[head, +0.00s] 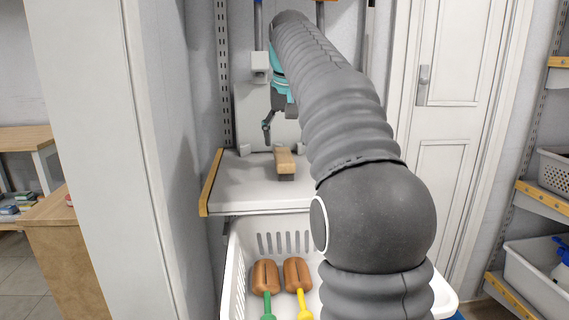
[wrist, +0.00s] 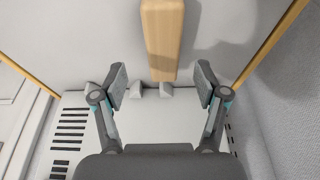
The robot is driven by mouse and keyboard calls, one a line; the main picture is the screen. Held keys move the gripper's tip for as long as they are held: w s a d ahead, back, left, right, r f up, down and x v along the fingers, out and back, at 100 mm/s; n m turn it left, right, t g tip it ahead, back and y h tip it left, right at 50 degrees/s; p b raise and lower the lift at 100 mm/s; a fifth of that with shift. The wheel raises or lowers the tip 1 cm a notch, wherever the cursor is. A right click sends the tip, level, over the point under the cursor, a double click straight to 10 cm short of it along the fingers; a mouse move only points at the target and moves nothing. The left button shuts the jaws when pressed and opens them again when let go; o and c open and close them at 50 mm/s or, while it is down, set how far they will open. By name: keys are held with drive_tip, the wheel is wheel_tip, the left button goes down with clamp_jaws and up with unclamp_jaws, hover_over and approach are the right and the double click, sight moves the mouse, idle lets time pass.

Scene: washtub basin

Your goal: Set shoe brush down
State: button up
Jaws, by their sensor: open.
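The shoe brush (head: 285,161) has a pale wooden back and dark bristles. It rests bristles down on the light grey shelf (head: 240,186) in the head view. In the wrist view the brush (wrist: 162,40) lies ahead of the fingers, and its near end is around the level of the fingertips. My gripper (head: 266,127) is above and behind the brush in the head view, apart from it. In the wrist view my gripper (wrist: 161,82) is open, with nothing held between its fingers. My arm hides the right part of the shelf.
A white slotted basket (head: 240,262) stands below the shelf, holding two brown brushes (head: 265,276) with green and yellow handles. A white wall panel and small grey blocks (wrist: 137,90) stand at the shelf's back. Bare shelf lies left of the brush.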

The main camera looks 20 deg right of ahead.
sight(284, 155)
drive_tip(key=shift+a+b+x, duration=0.1)
drive_tip(key=shift+b+x, duration=0.2)
drive_tip(key=shift+x, duration=1)
drive_tip(key=shift+a+b+x, duration=0.15)
drive_tip(key=shift+b+x, duration=0.15)
drive_tip(key=shift+x, duration=1.05)
clamp_jaws()
drive_tip(key=shift+r, duration=0.15)
